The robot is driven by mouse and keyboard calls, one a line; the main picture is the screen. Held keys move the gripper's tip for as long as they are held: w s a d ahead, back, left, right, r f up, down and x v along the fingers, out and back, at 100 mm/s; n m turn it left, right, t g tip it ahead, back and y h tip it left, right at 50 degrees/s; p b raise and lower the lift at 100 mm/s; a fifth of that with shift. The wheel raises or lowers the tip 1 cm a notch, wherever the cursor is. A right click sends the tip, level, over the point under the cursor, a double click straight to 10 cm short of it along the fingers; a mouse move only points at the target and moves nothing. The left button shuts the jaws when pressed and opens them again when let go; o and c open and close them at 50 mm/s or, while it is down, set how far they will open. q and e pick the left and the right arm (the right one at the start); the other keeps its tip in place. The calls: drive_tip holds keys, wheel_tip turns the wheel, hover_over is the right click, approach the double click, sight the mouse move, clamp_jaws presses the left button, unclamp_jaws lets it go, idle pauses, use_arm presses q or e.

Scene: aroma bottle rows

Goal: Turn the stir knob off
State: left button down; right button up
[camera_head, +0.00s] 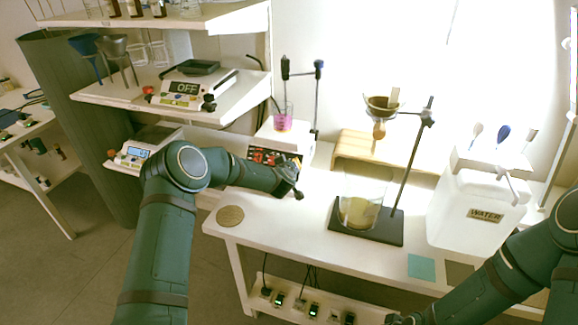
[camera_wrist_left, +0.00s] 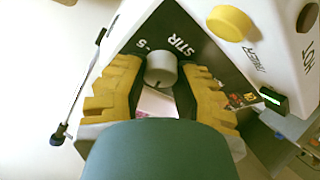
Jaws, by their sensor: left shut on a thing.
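The stir knob (camera_wrist_left: 161,66) is a grey round knob with a dark pointer mark, beside the lettering "STIR" on the dark front panel of the hot plate stirrer (camera_wrist_left: 284,45). In the head view the white stirrer (camera_head: 284,137) stands at the back of the bench with a beaker of pink liquid (camera_head: 283,121) on top. My left gripper (camera_head: 290,181) is at its front. In the left wrist view its yellow fingers (camera_wrist_left: 160,78) are shut on the knob, one on each side. My right gripper (camera_head: 400,319) is at the bottom edge, mostly cut off.
A yellow knob (camera_wrist_left: 231,23) and a dark switch with a green light (camera_wrist_left: 273,99) are close to the gripper. A round coaster (camera_head: 230,216) lies at the front left.

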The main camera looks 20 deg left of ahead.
use_arm(q)
drive_tip(key=n, duration=0.2)
drive_tip(key=n+g+y+p, duration=0.1)
drive_tip(key=n, duration=0.2)
drive_tip(key=shift+r, duration=0.2)
drive_tip(key=n+g+y+p, duration=0.1)
drive_tip(key=n+p, duration=0.1)
drive_tip(key=n, duration=0.2)
drive_tip(key=n+p, duration=0.1)
drive_tip(key=n, duration=0.1)
drive_tip(key=n+g+p, duration=0.1)
drive_tip(key=n+p, duration=0.1)
drive_tip(key=n, duration=0.1)
drive_tip(key=shift+a+g, duration=0.1)
drive_tip(key=shift+g, duration=0.2)
drive_tip(key=shift+f+n+g+p, duration=0.15)
drive_tip(key=shift+n+g+p, duration=0.15)
drive_tip(key=shift+n+p, duration=0.65)
drive_tip(key=shift+n+h, duration=0.25)
drive_tip(key=shift+h, duration=0.05)
drive_tip(key=c, duration=1)
unclamp_jaws()
drive_tip(key=shift+f, duration=0.15)
drive_tip(key=shift+o, duration=0.2)
drive_tip(key=shift+s, duration=0.1)
